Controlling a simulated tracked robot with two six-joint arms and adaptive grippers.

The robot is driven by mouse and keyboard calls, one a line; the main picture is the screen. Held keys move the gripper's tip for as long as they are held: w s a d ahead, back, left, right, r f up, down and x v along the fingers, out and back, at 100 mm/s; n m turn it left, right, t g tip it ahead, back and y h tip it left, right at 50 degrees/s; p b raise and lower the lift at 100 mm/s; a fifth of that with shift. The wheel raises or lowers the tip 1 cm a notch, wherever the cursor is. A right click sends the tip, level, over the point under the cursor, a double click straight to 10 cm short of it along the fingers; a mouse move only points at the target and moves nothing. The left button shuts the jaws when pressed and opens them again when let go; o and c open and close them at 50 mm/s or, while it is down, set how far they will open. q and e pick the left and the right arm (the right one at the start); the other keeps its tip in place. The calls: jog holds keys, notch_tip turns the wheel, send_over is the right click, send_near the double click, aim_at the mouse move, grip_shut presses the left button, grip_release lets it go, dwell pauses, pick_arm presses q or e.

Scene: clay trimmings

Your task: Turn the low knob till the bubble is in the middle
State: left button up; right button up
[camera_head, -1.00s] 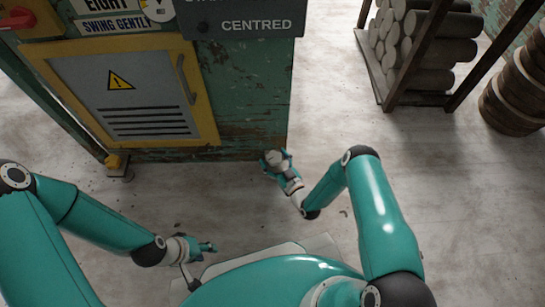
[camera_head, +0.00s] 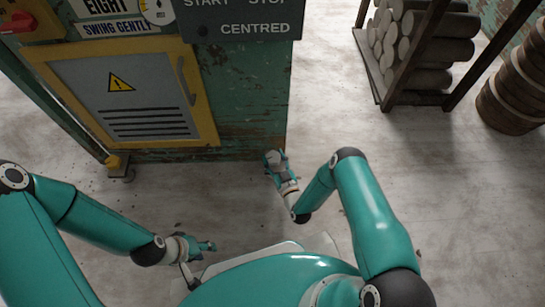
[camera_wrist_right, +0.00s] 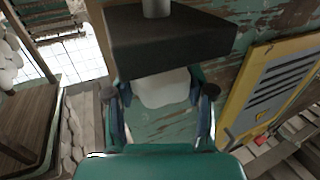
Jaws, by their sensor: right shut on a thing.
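My right gripper (camera_head: 274,158) is at the lower right corner of the green cabinet (camera_head: 245,110). In the right wrist view my right gripper (camera_wrist_right: 161,97) has its fingers on either side of a pale rounded knob (camera_wrist_right: 162,88) and is shut on it. The knob sits below a dark block (camera_wrist_right: 165,40) that hides its top part in that view. My left gripper (camera_head: 207,247) hangs low in front of my base, away from the cabinet; its finger gap is too small to judge. No bubble shows in either view.
A cabinet door with a yellow frame (camera_head: 205,120) and a warning sign is left of my right gripper. A dark panel reading "CENTRED" (camera_head: 240,28) is above. Bare floor lies between.

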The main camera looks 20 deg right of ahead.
jog(key=h, duration=0.1)
jog(key=m+h, duration=0.1)
jog(key=m+h+p, duration=0.1)
jog(key=shift+a+r+h, duration=0.1)
jog(key=shift+a+h, duration=0.15)
jog(key=shift+h, duration=0.15)
jog(key=m+h, duration=0.2)
jog(key=shift+g+h, duration=0.3)
jog(key=shift+h, duration=0.1)
jog(key=m+g+h, duration=0.1)
jog(key=m+h, duration=0.1)
jog(key=shift+a+h, duration=0.1)
jog(key=shift+h, duration=0.2)
jog(key=m+g+h, duration=0.1)
jog(key=m+g+h+b, duration=0.1)
jog(key=h, duration=0.1)
jog(key=shift+f+m, duration=0.2)
jog(key=shift+m, duration=0.1)
jog(key=shift+m+g+h+b, duration=0.7)
jog(key=shift+m+g+h, duration=0.9)
jog(key=shift+g+h, duration=0.35)
jog(key=shift+w+r, duration=0.1)
jog(key=o, duration=1.2)
